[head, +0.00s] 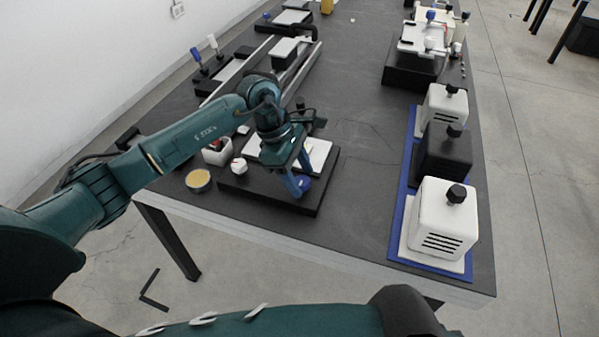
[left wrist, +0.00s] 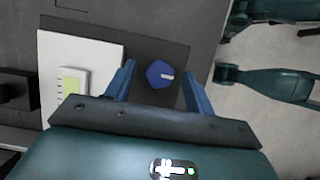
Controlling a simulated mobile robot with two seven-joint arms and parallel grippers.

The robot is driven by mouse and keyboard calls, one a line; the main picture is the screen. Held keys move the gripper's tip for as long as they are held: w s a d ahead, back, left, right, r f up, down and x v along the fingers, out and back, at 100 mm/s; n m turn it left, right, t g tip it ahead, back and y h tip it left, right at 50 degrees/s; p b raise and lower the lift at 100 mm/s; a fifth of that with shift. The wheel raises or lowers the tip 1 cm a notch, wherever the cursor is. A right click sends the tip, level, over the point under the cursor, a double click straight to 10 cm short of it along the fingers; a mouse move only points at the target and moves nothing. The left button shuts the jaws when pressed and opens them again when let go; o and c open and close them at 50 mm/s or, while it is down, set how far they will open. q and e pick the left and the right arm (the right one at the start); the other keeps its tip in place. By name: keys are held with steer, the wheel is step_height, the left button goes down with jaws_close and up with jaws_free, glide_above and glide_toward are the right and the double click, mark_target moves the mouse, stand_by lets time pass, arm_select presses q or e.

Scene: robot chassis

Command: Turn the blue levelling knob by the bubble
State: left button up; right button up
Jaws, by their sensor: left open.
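The blue levelling knob (left wrist: 160,74), with a white pointer mark, sits on a black base plate (left wrist: 171,35) in the left wrist view. It also shows in the head view (head: 305,183), partly behind a finger. My left gripper (head: 297,188) is open above the plate, pointing down. In the left wrist view its two blue fingers (left wrist: 160,86) lie on either side of the knob; I cannot tell if they touch it. A white panel with a yellow-green bubble window (left wrist: 72,86) lies beside the knob. My right gripper is not in view.
A white knob (head: 238,166), a round tan-topped dish (head: 198,180) and a small white box (head: 217,152) stand left of the plate. White and black boxes with black knobs stand on a blue mat (head: 400,225) at the right. The tabletop between (head: 365,170) is clear.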

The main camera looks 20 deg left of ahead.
arm_select(q)
steer(key=shift+f, duration=0.15)
steer(key=shift+c, duration=0.3)
steer(key=c, duration=0.9)
